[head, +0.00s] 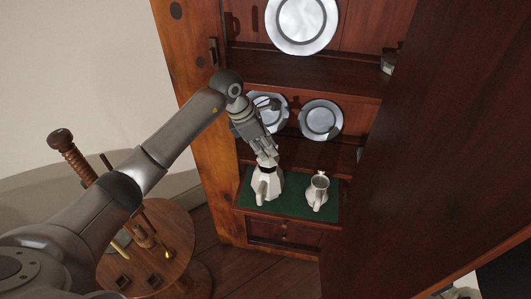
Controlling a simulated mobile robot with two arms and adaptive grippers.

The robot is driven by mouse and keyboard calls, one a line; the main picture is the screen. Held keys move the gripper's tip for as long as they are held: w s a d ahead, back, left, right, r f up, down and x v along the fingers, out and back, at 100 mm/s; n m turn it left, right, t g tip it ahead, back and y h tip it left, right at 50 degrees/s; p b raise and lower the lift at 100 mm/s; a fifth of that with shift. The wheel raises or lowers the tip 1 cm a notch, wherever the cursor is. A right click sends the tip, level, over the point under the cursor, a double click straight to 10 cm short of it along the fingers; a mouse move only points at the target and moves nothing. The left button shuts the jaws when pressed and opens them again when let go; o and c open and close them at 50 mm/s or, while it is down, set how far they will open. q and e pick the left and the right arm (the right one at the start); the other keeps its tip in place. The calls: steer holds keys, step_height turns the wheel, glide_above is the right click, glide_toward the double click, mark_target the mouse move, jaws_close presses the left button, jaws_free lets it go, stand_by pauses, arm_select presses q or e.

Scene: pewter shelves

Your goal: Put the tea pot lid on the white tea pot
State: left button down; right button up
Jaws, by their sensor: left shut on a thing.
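A white tea pot (267,187) stands upright on the green mat of the cabinet's low shelf, on the left side. My left gripper (266,155) points down just above its top. The gripper is shut on a small pale thing (267,163), which looks like the tea pot lid and is mostly hidden by the fingers. I cannot tell whether the lid touches the pot's rim. My right gripper is not in view.
A white jug (317,192) stands to the right of the pot on the green mat (295,199). Pewter plates (320,120) lean on the shelf behind. A dark wooden panel (440,150) closes off the right side. A small round table (180,235) stands at the lower left.

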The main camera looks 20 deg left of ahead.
mark_target(268, 177)
arm_select(q)
steer(key=shift+w+a+f, duration=0.1)
steer(key=shift+w+f, duration=0.1)
steer(key=shift+f, duration=0.25)
step_height(268, 177, down, 2)
steer(key=shift+f+p, duration=0.2)
steer(key=shift+p, duration=0.45)
steer(key=shift+f, duration=0.2)
steer(key=shift+f, duration=0.1)
steer(key=c, duration=1.3)
jaws_free()
steer(key=shift+c, duration=0.2)
